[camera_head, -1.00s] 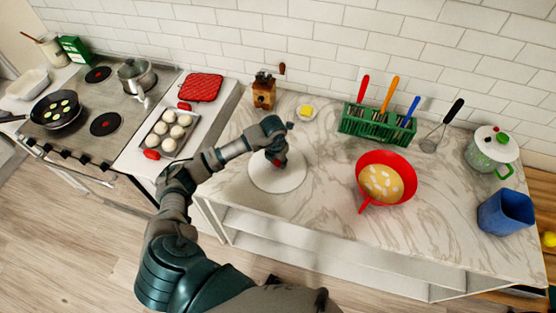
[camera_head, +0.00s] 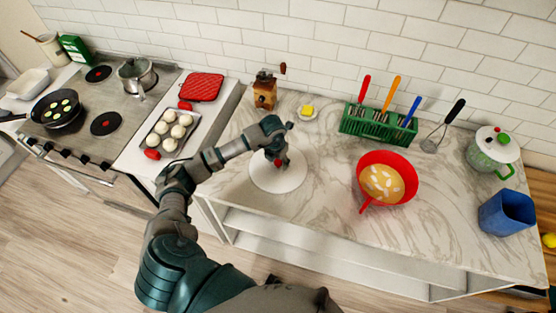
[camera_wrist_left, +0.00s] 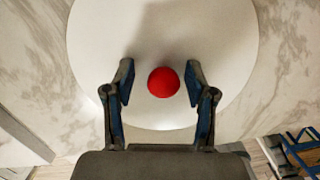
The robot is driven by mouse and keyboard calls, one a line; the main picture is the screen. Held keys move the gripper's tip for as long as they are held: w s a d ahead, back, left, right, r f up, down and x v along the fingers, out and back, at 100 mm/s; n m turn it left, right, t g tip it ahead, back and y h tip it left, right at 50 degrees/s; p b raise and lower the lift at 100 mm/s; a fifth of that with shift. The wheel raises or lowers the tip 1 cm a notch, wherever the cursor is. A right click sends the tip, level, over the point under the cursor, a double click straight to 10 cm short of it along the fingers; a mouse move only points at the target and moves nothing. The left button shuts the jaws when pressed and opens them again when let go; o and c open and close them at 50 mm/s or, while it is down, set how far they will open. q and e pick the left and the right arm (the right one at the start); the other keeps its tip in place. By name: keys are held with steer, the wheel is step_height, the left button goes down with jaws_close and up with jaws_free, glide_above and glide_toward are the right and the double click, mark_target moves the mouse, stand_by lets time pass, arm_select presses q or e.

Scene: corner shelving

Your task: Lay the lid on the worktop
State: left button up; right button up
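The lid (camera_head: 262,180) is a round white disc with a red knob, and it appears to lie flat on the marble worktop (camera_head: 325,215) near its left end. It fills much of the left wrist view (camera_wrist_left: 100,35), where its red knob (camera_wrist_left: 164,82) is in plain sight. My left gripper (camera_head: 277,160) is just above the lid's middle. In the left wrist view its two fingers (camera_wrist_left: 159,82) are spread on either side of the knob, with a gap on each side. My right gripper is not in view.
A red pan (camera_head: 398,157) with food stands right of the lid. A green utensil rack (camera_head: 378,129), a wooden grinder (camera_head: 264,92) and a small plate with something yellow (camera_head: 307,112) stand behind. A green-and-white pot (camera_head: 482,153) and blue container (camera_head: 505,213) are at right.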

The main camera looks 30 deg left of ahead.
mark_target(274, 163)
arm_select(q)
steer(key=shift+a+r, duration=0.1)
steer(key=shift+r, duration=0.3)
step_height(274, 163, up, 11)
steer(key=s+b, duration=0.1)
steer(key=shift+s+a, duration=0.2)
steer(key=shift+s, duration=0.1)
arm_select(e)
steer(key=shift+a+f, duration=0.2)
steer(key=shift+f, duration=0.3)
arm_select(q)
steer(key=shift+a, duration=0.2)
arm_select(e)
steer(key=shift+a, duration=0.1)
